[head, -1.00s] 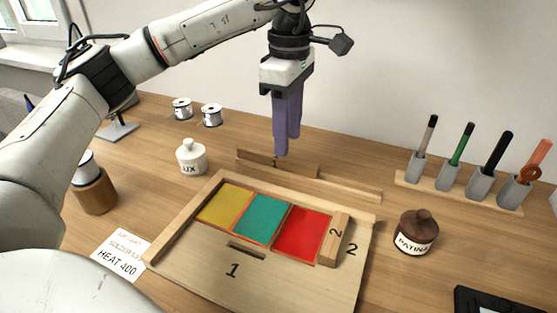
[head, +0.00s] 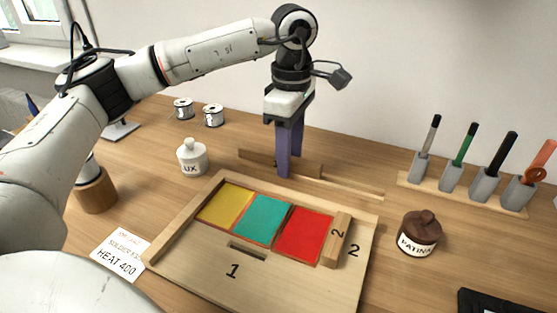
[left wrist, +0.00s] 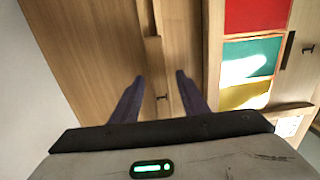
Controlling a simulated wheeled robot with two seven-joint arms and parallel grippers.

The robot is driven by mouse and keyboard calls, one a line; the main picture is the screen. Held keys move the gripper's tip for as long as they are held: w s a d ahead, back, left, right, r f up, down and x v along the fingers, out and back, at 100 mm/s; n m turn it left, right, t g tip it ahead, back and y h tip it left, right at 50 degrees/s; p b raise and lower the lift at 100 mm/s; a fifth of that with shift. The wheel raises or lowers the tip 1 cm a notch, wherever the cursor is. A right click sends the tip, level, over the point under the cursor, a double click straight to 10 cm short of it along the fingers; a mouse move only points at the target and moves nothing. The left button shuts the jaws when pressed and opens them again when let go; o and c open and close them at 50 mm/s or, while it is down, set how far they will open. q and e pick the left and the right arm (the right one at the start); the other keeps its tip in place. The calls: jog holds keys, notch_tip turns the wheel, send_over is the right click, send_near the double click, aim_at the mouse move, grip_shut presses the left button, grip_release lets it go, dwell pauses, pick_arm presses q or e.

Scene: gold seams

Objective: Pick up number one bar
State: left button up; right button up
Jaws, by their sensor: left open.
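The number one bar (head: 258,157) is a long wooden bar lying behind the board, partly hidden by my fingers in the head view. In the left wrist view, the bar (left wrist: 161,88) runs between my fingers and its "1" mark shows. My left gripper (head: 289,168) points down at the bar, its purple fingers open on either side of it. The left wrist view also shows the open fingers (left wrist: 160,76); I cannot tell whether they touch the bar. My right gripper is out of view.
The wooden board (head: 190,254) in front holds yellow, teal and red panels and a number two bar (head: 335,240). A white flux jar (head: 192,160) stands left, a brown patina jar (head: 419,234) right. A tool rack (head: 412,180) is at back right.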

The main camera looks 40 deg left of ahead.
pick_arm(q)
jog(key=shift+f, duration=0.15)
grip_shut()
dwell(1.5)
